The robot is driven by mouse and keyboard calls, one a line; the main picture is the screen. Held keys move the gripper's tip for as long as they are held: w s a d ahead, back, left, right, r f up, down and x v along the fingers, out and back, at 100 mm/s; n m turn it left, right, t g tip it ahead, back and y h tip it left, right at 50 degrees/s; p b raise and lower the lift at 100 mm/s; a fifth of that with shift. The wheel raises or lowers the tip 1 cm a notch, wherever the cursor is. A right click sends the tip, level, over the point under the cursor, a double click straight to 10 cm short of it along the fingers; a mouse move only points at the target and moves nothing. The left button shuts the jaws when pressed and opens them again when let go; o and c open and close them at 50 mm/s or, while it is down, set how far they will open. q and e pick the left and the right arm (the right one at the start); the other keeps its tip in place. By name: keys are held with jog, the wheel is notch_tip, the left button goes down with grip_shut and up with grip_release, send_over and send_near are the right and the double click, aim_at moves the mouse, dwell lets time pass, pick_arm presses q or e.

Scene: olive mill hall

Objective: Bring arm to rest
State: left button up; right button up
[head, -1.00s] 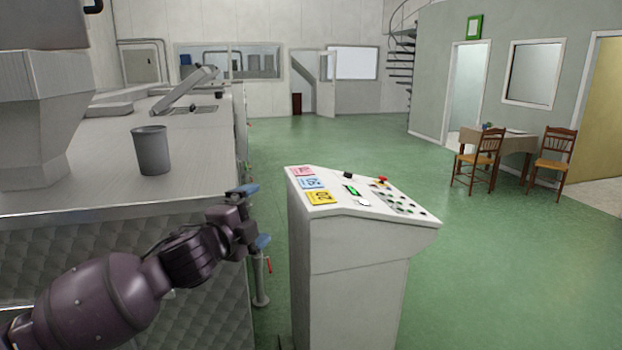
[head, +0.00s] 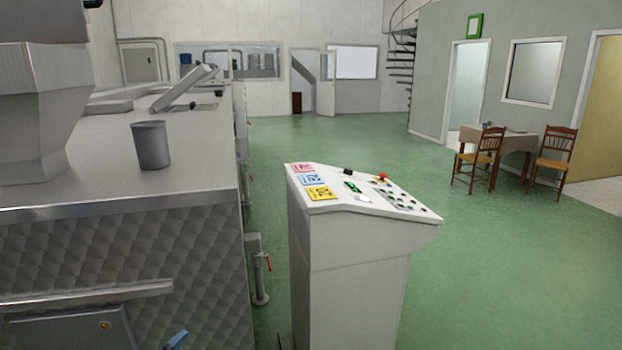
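Only a blue fingertip of my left gripper (head: 177,339) shows, at the bottom edge of the head view, in front of the quilted metal side of the machine. The rest of that gripper and its arm are below the picture, so whether it is open or shut is hidden. No object shows at the visible fingertip. My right gripper and arm are not in view.
The steel machine (head: 90,245) fills the left side, with a grey cup (head: 151,146) on its top. A white control console (head: 345,265) stands at the centre. A table (head: 513,143) with chairs is at the back right. Green floor is clear between.

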pick_arm(q)
jog(key=s+a+f+n+g+y, duration=0.2)
jog(key=s+a+f, duration=0.1)
jog(key=s+f, duration=0.6)
jog(key=s+a+f+n+g+y, duration=0.2)
jog(key=s+a+f+n, duration=0.1)
jog(key=s+f, duration=0.6)
jog(key=shift+s+a+b, duration=0.4)
jog(key=shift+s+a, duration=0.1)
jog(key=shift+s, duration=0.75)
jog(key=shift+c, duration=0.3)
